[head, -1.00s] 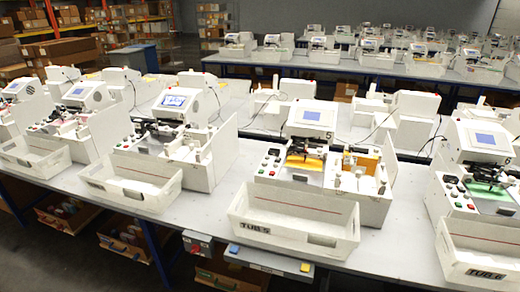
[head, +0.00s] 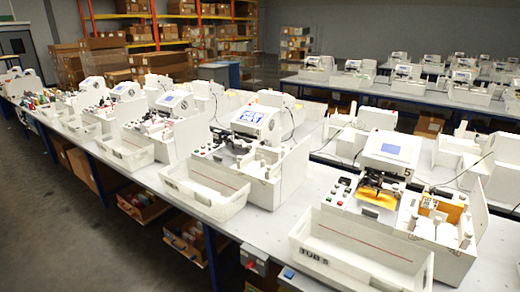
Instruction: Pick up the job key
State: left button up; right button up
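I cannot make out a job key in the head view; it is hidden or too small to tell. The nearest plotter (head: 385,168), marked 5, stands at the right with a grey-blue screen and a yellow sheet (head: 378,199) under its carriage. The white tub (head: 345,262) marked TUB 5 stands in front of it. Another plotter (head: 222,150) to its left has a blue-and-white pattern on its screen (head: 252,119). Neither of my grippers is in view.
A long grey table (head: 268,222) carries a row of plotters and tubs, with small coloured items (head: 40,98) at the far left end. Boxes sit on a shelf below. A second plotter row stands behind. Open floor (head: 60,220) lies at the front left.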

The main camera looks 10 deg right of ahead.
aim_at(217, 135)
jog(key=u, duration=0.95)
jog(key=i, duration=5.2)
jog(key=z, duration=4.2)
